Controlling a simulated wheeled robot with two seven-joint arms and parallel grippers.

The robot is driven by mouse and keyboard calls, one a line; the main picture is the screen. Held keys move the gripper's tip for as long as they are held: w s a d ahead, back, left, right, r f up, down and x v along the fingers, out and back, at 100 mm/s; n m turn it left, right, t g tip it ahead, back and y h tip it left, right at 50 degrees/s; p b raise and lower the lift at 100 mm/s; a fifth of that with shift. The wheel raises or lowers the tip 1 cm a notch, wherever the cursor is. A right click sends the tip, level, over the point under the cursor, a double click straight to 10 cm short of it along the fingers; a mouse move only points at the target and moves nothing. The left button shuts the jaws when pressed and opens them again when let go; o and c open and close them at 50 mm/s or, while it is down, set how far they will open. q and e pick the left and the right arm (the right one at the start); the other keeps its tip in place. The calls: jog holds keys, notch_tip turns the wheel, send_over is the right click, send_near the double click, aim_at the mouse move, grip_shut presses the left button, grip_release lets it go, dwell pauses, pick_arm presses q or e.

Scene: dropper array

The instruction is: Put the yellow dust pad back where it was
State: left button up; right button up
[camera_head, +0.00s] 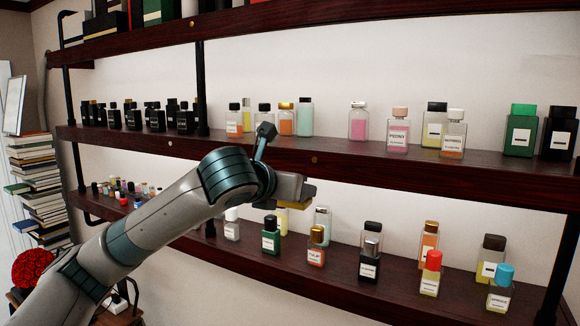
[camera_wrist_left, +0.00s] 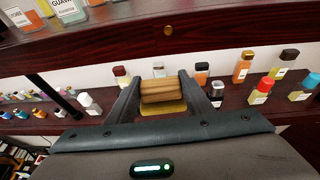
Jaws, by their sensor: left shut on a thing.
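The yellow dust pad (camera_wrist_left: 171,108) has a brown wooden-looking block on top and a yellow underside. In the left wrist view my left gripper (camera_wrist_left: 163,92) is shut on it, with one finger on each side. In the head view only a yellow strip of the pad (camera_head: 298,205) shows below my left gripper (camera_head: 308,193). The gripper holds the pad in the air in front of the shelves, just below the middle shelf's front edge and above the lower shelf's bottles. My right gripper is not in view.
The middle shelf (camera_head: 330,161) carries black bottles at left and coloured bottles at right. The lower shelf (camera_head: 330,277) holds several bottles, including a green bottle (camera_head: 271,239) and a red-capped bottle (camera_head: 431,275). A stack of books (camera_head: 35,180) stands far left.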

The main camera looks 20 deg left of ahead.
pick_arm(q)
jog(key=s+d+f+b, duration=0.1)
jog(key=s+f+b, duration=0.1)
jog(key=f, duration=0.7)
jog(key=s+d+f+b, duration=0.1)
jog(key=s+f+b, duration=0.2)
jog(key=f, duration=0.7)
jog(key=s+d+f+n+y+b, duration=0.1)
jog(key=s+f+b, duration=0.2)
jog(key=f, duration=0.7)
jog(key=shift+s+b, duration=0.15)
jog(key=shift+b, duration=0.55)
jog(key=shift+d, duration=0.1)
